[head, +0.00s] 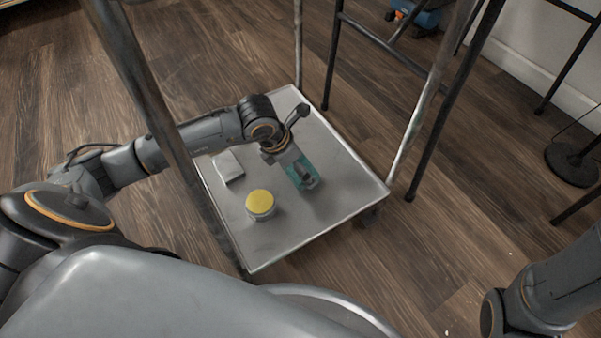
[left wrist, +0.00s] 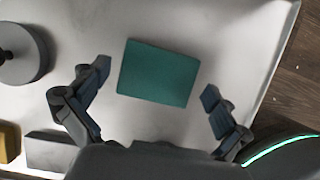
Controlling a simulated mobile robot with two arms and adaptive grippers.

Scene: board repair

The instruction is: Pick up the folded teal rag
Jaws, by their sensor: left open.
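The folded teal rag (head: 313,184) lies on the metal shelf of a cart, partly covered by my left gripper (head: 303,173) in the head view. In the left wrist view the rag (left wrist: 158,72) is a flat, slightly turned rectangle, fully visible. The fingers of my left gripper (left wrist: 156,80) are wide apart, one to each side of the rag, with clear gaps. Nothing is held between them. How high the fingertips are above the shelf is hard to tell. My right gripper is out of view; only part of that arm shows at the lower right.
A yellow-topped round tin (head: 260,203) and a small pale box (head: 228,167) stand on the shelf (head: 350,195). A grey round object with a dark knob (left wrist: 22,55) shows in the left wrist view. Metal cart posts (head: 150,95) rise near my left arm. The shelf's right side is clear.

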